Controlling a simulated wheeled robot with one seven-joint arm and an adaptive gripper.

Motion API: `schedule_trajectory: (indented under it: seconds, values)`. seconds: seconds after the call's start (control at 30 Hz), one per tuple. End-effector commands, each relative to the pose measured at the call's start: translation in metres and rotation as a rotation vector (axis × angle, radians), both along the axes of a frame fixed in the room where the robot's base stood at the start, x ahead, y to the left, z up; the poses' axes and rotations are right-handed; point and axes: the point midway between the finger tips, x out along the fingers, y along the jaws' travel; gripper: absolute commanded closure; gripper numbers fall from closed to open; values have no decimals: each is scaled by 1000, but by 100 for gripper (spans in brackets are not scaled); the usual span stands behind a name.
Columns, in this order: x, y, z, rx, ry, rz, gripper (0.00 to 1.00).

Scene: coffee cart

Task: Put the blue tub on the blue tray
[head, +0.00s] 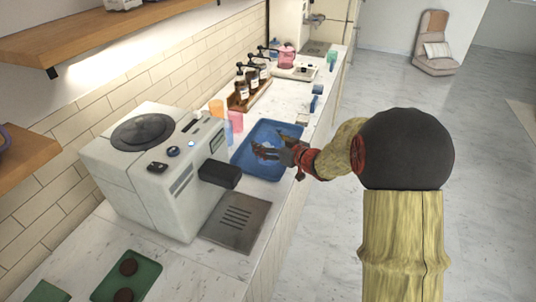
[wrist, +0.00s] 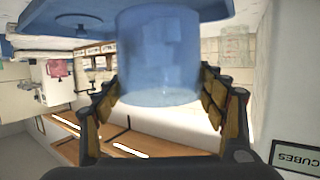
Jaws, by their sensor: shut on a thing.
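The blue tub (wrist: 160,55) is between the fingers of my gripper (wrist: 162,88) in the wrist view, which looks upside down. The gripper is shut on it, with a finger on each side. The blue tray (wrist: 205,10) shows just beyond the tub's far end; I cannot tell whether they touch. In the head view the blue tray (head: 262,169) lies on the counter right of the coffee machine. My gripper (head: 266,150) is over the tray's middle there, and the tub is largely hidden by the fingers and hard to pick out against the blue.
The coffee machine (head: 150,178) stands left of the tray, with a metal drip tray (head: 237,222) in front. Orange (head: 216,108), pink (head: 236,121) and light blue (head: 228,131) cups stand along the tray's left edge. Bottles (head: 241,88) stand behind. A green tray (head: 145,270) is nearer.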

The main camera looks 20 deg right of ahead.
Motion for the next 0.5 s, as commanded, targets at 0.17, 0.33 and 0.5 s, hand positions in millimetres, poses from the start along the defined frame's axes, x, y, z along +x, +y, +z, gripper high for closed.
schedule_trajectory:
  seconds: [0.17, 0.33, 0.5]
  values:
    - [8, -3, -7, -1, -4, 1, 70]
    - [17, -5, -21, 0, -2, 0, 70]
    - [15, -5, -45, 1, -3, 0, 70]
